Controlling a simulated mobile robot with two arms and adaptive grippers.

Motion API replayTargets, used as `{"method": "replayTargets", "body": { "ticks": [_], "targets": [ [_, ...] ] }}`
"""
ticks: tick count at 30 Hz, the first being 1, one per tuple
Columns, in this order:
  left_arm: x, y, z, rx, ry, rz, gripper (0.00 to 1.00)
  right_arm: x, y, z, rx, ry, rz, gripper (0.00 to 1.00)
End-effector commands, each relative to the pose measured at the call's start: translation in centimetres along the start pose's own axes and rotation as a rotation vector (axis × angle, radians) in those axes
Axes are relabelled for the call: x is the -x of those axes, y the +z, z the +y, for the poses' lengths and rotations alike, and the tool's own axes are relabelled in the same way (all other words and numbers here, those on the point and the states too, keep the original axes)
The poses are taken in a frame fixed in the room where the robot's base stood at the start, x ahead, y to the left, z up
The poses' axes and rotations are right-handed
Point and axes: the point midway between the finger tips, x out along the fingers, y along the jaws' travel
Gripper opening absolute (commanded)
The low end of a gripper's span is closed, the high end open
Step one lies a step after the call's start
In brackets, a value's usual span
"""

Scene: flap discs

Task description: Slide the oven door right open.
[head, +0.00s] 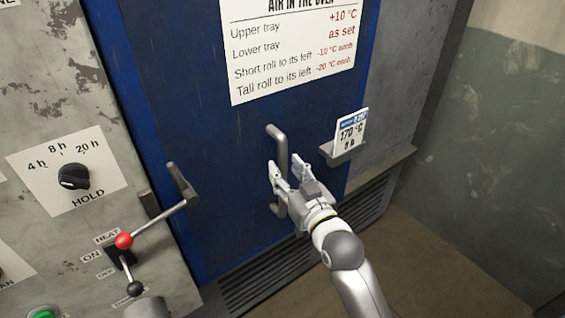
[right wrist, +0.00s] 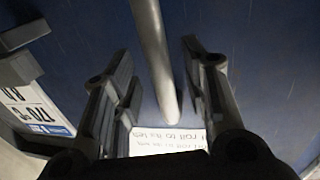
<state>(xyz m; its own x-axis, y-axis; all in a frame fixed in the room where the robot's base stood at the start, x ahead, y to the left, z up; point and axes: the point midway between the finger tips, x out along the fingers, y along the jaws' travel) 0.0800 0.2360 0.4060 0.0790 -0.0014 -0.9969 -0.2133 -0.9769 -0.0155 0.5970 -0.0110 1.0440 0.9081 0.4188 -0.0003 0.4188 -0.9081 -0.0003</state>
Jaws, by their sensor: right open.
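The oven door (head: 225,190) is a large blue panel between a worn grey control cabinet and a grey frame at right; it appears shut. Its handle (head: 282,150) is an upright grey bar low on the door, below a printed sign. My right gripper (head: 284,170) is open at the handle, fingers pointing at the door. In the right wrist view, the handle (right wrist: 154,50) runs between the two spread fingers (right wrist: 155,88), with a gap on each side. In the head view, the gripper hides part of the handle. My left gripper is not in view.
A card reading 170 °C (head: 350,135) stands on a small ledge close right of my right gripper. A lever with a red ball (head: 123,240) and a HOLD dial (head: 73,177) are on the control cabinet at left. Bare floor (head: 430,250) lies at lower right.

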Motion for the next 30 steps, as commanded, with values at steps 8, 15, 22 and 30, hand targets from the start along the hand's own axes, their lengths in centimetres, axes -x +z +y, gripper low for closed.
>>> {"method": "replayTargets", "body": {
  "ticks": [8,15,22,30],
  "targets": [
    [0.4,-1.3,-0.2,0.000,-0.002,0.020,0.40,-2.4,0.0,0.0,0.000,0.000,0.000,0.41],
    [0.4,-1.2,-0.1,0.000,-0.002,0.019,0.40,-2.6,0.0,0.0,0.000,0.000,0.000,0.41],
    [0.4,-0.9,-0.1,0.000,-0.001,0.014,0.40,-2.6,0.0,0.0,0.000,0.000,0.000,0.27],
    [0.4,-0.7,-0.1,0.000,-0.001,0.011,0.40,-2.6,0.0,0.0,0.000,0.000,0.000,0.00]
  ]
}}
